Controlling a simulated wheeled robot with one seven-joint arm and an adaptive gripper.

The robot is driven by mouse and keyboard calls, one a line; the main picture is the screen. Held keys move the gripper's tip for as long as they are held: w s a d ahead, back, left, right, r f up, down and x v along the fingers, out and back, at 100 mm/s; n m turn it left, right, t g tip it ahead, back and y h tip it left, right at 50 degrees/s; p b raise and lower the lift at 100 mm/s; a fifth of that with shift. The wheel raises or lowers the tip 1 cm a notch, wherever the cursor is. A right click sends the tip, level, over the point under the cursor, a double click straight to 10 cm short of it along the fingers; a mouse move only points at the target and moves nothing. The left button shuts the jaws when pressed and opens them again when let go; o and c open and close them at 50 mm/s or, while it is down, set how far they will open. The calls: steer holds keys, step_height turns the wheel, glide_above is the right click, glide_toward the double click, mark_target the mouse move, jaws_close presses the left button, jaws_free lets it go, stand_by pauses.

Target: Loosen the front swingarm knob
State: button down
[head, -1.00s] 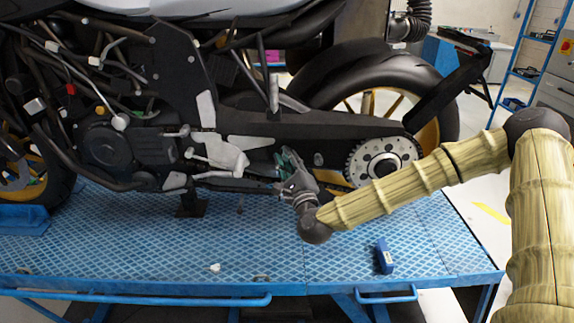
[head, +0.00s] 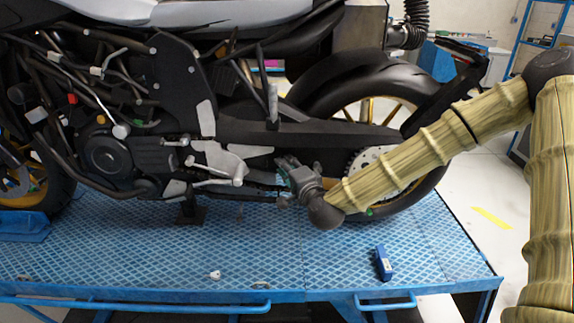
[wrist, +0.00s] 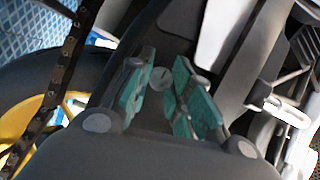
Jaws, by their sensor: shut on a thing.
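The motorcycle's dark swingarm (head: 320,133) runs back to the rear wheel. My gripper (head: 284,166) is at the lower side of the swingarm, ahead of the sprocket. In the wrist view its teal-padded fingers (wrist: 164,84) stand on both sides of a small round grey knob (wrist: 162,78), and they are shut on it. I take this to be the front swingarm knob; the head view hides it behind my gripper. The knob's turn angle cannot be read.
The sprocket (head: 362,160) and rear tyre (head: 345,78) are close to the right of my gripper. A footpeg bracket (head: 222,160) is to its left.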

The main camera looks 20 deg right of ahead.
steer(key=shift+n+g+p, duration=0.4)
steer(key=shift+n+g, duration=0.1)
steer(key=shift+n, duration=0.4)
steer(key=c, duration=1.3)
jaws_free()
steer(key=s, duration=0.4)
steer(key=s+r, duration=0.1)
steer(key=s, duration=0.3)
steer(key=s+d, duration=0.1)
steer(key=s, duration=0.3)
steer(key=shift+r, duration=0.3)
